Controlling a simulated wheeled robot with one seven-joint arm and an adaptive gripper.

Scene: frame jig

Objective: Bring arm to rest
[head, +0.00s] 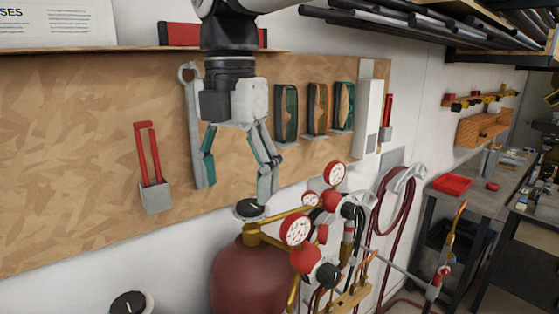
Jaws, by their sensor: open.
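My gripper (235,188) hangs pointing down at the centre of the head view, in front of the tan board. Its two fingers are spread apart and nothing is between them. The right finger's tip overlaps the picture just above the red gas cylinder (248,280); I cannot tell the distance between them. The upper arm links run out of the top of the view.
A grey wrench (193,110) hangs on the board (70,150) just left of my gripper. Several goggles (318,109) hang to the right. Gauges (297,230) and hoses (378,210) stand below right. A shelf with dark rods (400,22) juts overhead.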

